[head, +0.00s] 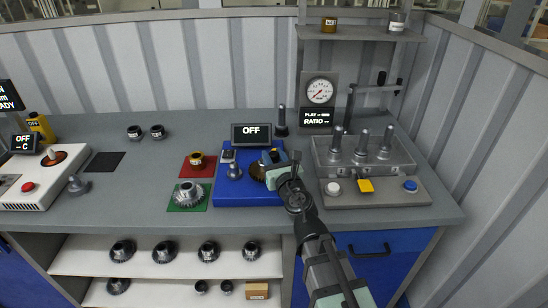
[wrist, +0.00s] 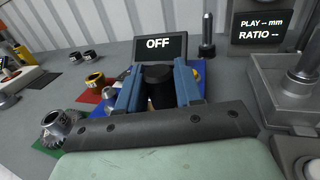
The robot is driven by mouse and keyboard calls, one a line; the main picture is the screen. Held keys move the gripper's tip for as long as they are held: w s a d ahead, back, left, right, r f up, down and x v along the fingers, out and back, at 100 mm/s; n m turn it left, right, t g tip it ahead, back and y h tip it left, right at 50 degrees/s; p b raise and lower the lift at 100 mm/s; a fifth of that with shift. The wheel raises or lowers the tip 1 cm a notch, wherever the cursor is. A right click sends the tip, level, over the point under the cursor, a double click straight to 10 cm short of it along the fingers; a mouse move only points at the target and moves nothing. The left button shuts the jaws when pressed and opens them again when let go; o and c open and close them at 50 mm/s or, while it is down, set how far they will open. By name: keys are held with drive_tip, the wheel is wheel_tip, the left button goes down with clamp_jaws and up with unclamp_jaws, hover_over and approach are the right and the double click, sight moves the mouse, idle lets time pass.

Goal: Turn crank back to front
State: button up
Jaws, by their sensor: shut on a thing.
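The blue drive unit (head: 232,199) sits mid-bench, with a brown gear (head: 257,172) and a grey knob (head: 235,171) on it. An OFF display (head: 251,133) stands behind it and also shows in the wrist view (wrist: 160,46). My gripper (head: 274,163) is over the unit's right side. In the wrist view, its two blue fingers (wrist: 158,78) are shut on a black cylindrical knob (wrist: 158,92), apparently the crank handle. The fingers and gripper body hide the rest of the crank, so I cannot tell its angle.
A gear (head: 188,194) lies on a green mat and a brass part (head: 196,160) on a red mat, left of the unit. A dark post (head: 282,122) stands behind.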

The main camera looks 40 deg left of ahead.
drive_tip(key=o, duration=0.9)
drive_tip(key=shift+r, duration=0.2)
drive_tip(key=shift+r, duration=4.8)
drive_tip(key=shift+o, duration=0.2)
